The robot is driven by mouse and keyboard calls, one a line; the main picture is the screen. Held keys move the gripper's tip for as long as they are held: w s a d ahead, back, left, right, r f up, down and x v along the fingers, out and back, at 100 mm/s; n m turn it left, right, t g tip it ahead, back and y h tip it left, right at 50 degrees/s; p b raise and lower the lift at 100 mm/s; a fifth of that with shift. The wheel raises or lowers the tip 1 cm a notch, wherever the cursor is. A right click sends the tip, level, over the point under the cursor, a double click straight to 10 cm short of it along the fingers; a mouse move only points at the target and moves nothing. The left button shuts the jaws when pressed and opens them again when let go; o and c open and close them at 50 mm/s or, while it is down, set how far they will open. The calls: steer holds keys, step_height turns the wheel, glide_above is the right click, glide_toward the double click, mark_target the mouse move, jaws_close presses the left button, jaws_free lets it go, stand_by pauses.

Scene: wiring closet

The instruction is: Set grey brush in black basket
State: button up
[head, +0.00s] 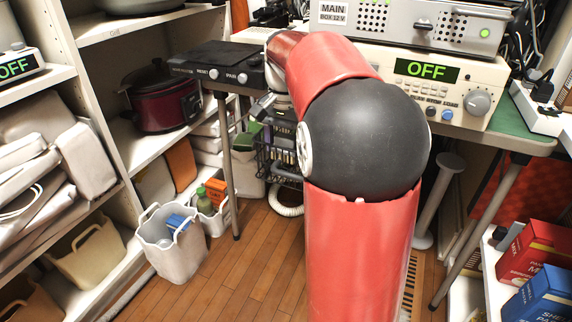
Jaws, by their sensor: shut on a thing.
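My gripper (265,103) is small and partly hidden at the far end of my red arm, beside the table's left front edge. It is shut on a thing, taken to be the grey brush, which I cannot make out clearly. A black wire basket (265,168) is under the table, below my gripper and partly behind my arm. My gripper appears above the basket in the picture. The basket's inside and right side are hidden.
A table with a green top (515,130) carries a beige power unit (470,85) reading OFF and a black control box (215,62). Its leg (229,165) stands left of the basket. A white bin (170,250) is on the floor. The wooden floor (245,265) in front is clear.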

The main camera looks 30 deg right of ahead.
mark_target(285, 137)
steer(key=shift+f+b, duration=0.55)
steer(key=shift+f, duration=1.7)
steer(key=shift+f, duration=0.2)
steer(key=o, duration=1.2)
steer(key=shift+r, duration=0.2)
step_height(285, 137, up, 12)
steer(key=p, duration=0.3)
steer(key=shift+f, duration=0.1)
